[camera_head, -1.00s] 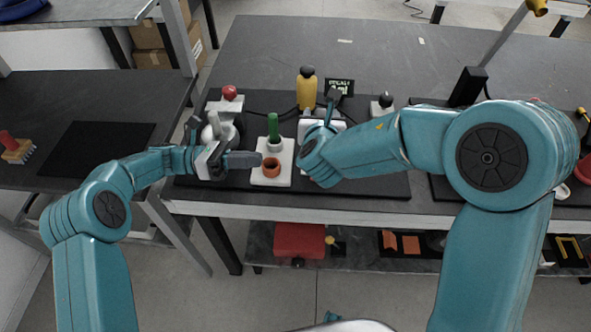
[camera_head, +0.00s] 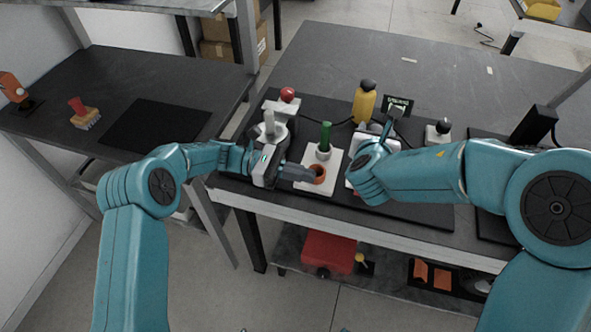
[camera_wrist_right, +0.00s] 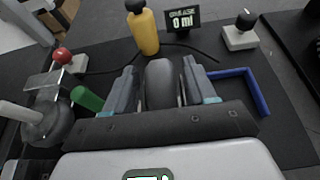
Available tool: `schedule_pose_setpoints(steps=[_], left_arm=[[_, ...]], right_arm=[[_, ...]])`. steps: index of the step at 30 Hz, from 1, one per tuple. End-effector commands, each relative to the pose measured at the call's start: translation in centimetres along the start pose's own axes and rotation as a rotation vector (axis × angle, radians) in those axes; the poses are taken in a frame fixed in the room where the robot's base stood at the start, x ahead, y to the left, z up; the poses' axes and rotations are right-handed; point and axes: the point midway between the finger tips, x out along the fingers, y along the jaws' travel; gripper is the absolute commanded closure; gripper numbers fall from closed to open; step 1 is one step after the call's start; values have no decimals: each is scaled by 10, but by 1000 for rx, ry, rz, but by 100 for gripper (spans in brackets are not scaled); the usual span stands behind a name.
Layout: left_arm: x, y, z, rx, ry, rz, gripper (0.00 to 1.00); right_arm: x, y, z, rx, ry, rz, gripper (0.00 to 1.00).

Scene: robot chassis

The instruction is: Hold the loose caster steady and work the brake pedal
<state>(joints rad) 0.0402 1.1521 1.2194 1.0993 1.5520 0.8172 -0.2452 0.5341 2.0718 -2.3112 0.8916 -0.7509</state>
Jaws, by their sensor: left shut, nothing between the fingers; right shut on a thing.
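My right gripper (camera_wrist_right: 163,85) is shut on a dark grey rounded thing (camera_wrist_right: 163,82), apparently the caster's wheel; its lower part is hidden. In the head view this gripper (camera_head: 393,118) is at the bench's middle, and its grasp is too small to make out. My left gripper (camera_head: 312,175) is shut and empty, its dark fingers pointing right at the orange ring (camera_head: 318,180) on a white plate (camera_head: 327,190). Behind the left wrist stands a grey rounded fixture (camera_head: 275,130) with a pale lever, also in the right wrist view (camera_wrist_right: 45,125). I cannot make out which part is the brake pedal.
A green upright handle (camera_head: 326,134) stands behind the orange ring. A yellow bottle (camera_head: 364,105), a grease display (camera_head: 398,103), a red knob (camera_head: 287,94) and a black knob (camera_head: 444,126) stand around. A blue angled bar (camera_wrist_right: 255,90) lies right of the right gripper.

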Motion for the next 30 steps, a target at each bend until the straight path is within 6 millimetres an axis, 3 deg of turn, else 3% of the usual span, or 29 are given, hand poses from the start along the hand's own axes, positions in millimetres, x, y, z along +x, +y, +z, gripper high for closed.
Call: schedule_pose_setpoints(steps=[6,12,18,30], left_arm=[[49,-1,0,0,0,-3,100],[78,0,0,-1,0,-2,100],[89,0,0,0,0,1,100],[90,0,0,0,-1,5,100]], right_arm=[[0,0,-1,0,2,1,96],[0,0,-1,0,2,1,96],[0,0,-1,0,2,1,96],[0,0,-1,0,2,1,96]])
